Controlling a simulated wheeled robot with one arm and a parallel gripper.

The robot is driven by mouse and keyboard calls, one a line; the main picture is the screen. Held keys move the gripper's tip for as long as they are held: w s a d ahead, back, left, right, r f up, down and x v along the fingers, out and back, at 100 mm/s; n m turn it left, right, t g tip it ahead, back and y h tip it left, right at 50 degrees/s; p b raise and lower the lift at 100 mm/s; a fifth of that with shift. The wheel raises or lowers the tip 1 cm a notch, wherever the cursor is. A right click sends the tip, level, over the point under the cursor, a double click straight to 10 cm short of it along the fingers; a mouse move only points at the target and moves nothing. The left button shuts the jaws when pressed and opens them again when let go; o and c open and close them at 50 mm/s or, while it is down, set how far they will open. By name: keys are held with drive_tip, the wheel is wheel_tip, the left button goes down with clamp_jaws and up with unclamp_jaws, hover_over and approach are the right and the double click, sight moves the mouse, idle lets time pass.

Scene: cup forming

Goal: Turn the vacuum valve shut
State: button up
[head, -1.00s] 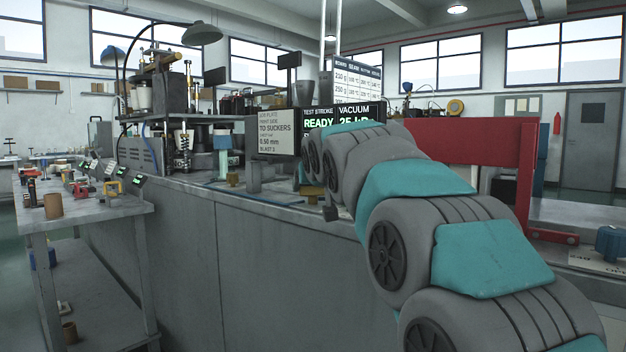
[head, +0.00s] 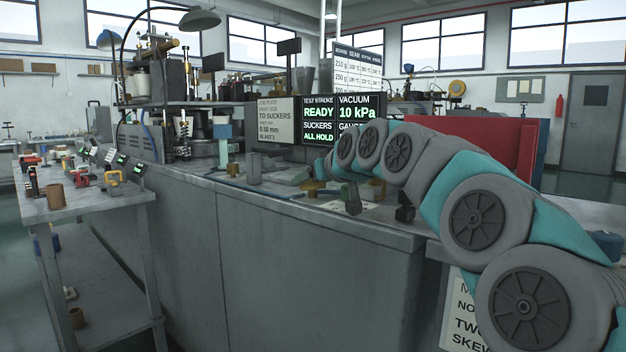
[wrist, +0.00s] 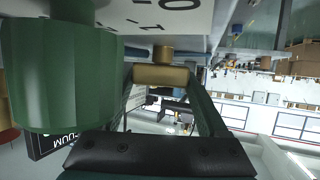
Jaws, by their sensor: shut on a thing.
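In the wrist view, my gripper (wrist: 163,77) has its two dark green fingers on either side of a brass handle (wrist: 162,74) on a short brass stem. I take this to be the vacuum valve's handle; its turned angle is hard to tell. In the head view my arm reaches over the counter, and I cannot clearly make out the fingertips. The vacuum screen (head: 357,113) reads 10 kPa, beside READY.
A big green fluted knob (wrist: 62,75) stands close beside my gripper, under a white plate with numbers (wrist: 165,15). In the head view, a press (head: 185,100) stands at the back of the counter (head: 300,235). A side bench (head: 85,200) holds small tools.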

drive_tip(key=shift+r, duration=0.1)
drive_tip(key=o, duration=1.2)
drive_tip(key=shift+o, duration=0.2)
drive_tip(key=shift+s, duration=0.1)
drive_tip(key=shift+b+v, duration=0.5)
drive_tip(key=shift+v, duration=3.25)
drive_tip(key=shift+c, duration=0.2)
